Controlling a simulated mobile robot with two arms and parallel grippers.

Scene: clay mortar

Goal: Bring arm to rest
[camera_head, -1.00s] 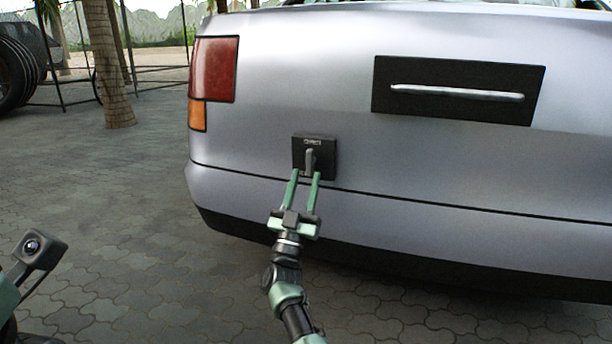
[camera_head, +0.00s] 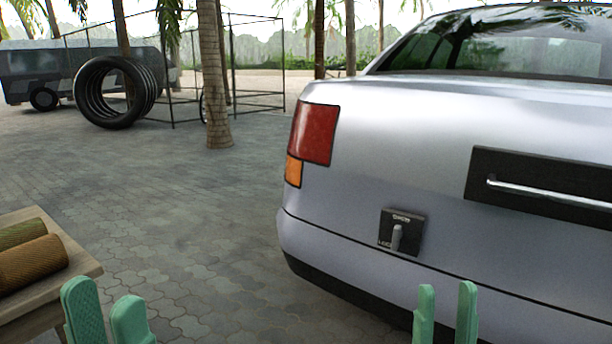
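My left gripper (camera_head: 108,310) is at the bottom left of the head view, its two green fingers pointing up and standing apart with nothing between them. My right gripper (camera_head: 445,312) is at the bottom, right of centre, also with two green fingers apart and empty. It appears in front of the car's lower rear bumper. Both wrists and arms are cut off by the bottom edge. The silver car (camera_head: 380,140) fills the right side. A black latch plate (camera_head: 401,231) with a grey lever sits on its rear, clear of my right gripper.
A wooden table (camera_head: 60,279) with brown-green rolls (camera_head: 32,262) stands at the left edge, close to my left gripper. A black bar handle panel (camera_head: 548,189) is on the car. Stacked tyres (camera_head: 112,92), a palm trunk (camera_head: 213,80) and a vehicle stand further back. The paving between is open.

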